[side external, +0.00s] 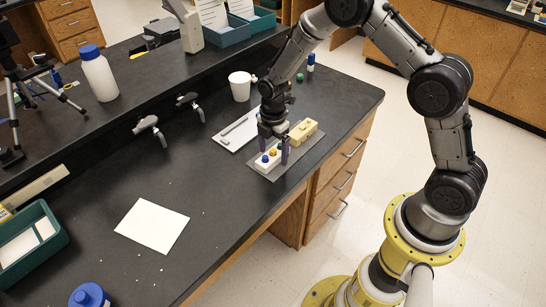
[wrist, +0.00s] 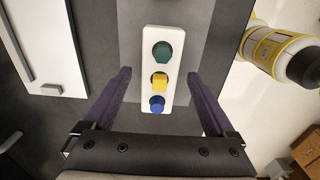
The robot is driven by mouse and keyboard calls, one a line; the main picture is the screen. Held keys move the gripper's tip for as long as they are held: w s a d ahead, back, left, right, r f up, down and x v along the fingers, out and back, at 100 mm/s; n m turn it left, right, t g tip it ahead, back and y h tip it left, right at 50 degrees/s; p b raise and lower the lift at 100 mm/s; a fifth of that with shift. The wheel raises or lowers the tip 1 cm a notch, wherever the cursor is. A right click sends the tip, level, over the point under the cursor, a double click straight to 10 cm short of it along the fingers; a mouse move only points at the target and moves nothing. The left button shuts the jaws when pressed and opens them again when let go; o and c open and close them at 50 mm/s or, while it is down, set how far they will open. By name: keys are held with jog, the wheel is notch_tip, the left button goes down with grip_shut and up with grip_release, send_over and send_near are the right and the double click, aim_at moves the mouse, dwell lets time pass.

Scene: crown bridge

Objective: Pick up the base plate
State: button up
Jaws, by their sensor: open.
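The base plate (side external: 267,161) is a white bar with rounded corners, lying on a grey mat (side external: 298,154). In the wrist view the base plate (wrist: 151,95) runs lengthwise away from me, with a green, a yellow and a blue peg in a row along it. My gripper (side external: 273,150) is open and points down over the base plate. In the wrist view its two dark purple fingers (wrist: 159,74) stand on either side of the plate, with a gap on each side. I cannot tell exactly how high the fingertips are above the mat.
A tan block (side external: 304,129) with knobs lies at the mat's far end. A white tray (side external: 228,139) with a grey bar lies to the left. A white cup (side external: 240,86) stands behind it. The bench edge is close on the right. Bench around the paper sheet (side external: 152,225) is mostly clear.

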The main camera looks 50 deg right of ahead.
jog(key=shift+f, duration=0.4)
jog(key=shift+c, duration=0.2)
jog(key=shift+w, duration=0.1)
grip_shut()
